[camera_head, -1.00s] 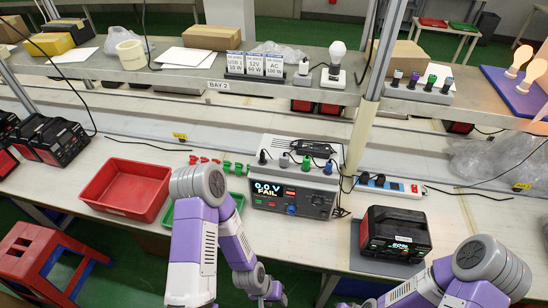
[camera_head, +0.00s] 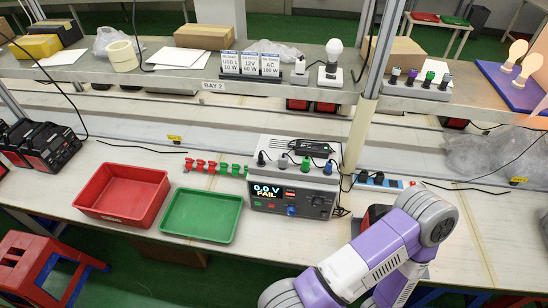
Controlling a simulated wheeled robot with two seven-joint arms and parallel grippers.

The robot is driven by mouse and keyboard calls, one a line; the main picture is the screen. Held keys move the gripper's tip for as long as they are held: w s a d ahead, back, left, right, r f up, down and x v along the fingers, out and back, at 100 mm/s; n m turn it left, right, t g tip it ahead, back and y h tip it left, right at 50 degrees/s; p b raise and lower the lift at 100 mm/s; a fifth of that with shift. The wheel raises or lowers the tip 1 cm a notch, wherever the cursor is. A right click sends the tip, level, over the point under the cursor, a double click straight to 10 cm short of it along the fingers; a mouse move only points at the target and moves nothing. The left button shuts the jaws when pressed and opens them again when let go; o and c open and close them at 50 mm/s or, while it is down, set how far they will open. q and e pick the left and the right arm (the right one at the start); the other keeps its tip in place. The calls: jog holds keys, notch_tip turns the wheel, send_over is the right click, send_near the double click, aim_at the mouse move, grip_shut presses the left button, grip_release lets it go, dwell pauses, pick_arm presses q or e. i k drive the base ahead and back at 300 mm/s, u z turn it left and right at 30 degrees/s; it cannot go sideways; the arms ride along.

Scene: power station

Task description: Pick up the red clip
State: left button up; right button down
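A row of small clips lies on the bench behind the green tray. The red clips (camera_head: 199,166) are at the left end of the row, and the green clips (camera_head: 235,170) are at the right end, close to the tester. No gripper touches the row. My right arm reaches in from the lower right, bent in front of the bench. Its gripper is outside the picture or hidden behind the arm. My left arm and gripper are out of view.
A red tray (camera_head: 78,207) and a green tray (camera_head: 165,228) stand at the front left. A tester reading "0.0 V FAIL" (camera_head: 268,190) stands right of the clips. My arm covers most of a black and red battery pack (camera_head: 372,214). A shelf edge (camera_head: 150,75) runs above behind.

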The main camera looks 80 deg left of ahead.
aim_at(212, 164)
jog(key=z, duration=0.35)
jog(key=k, duration=2.4)
jog(key=u, duration=1.4)
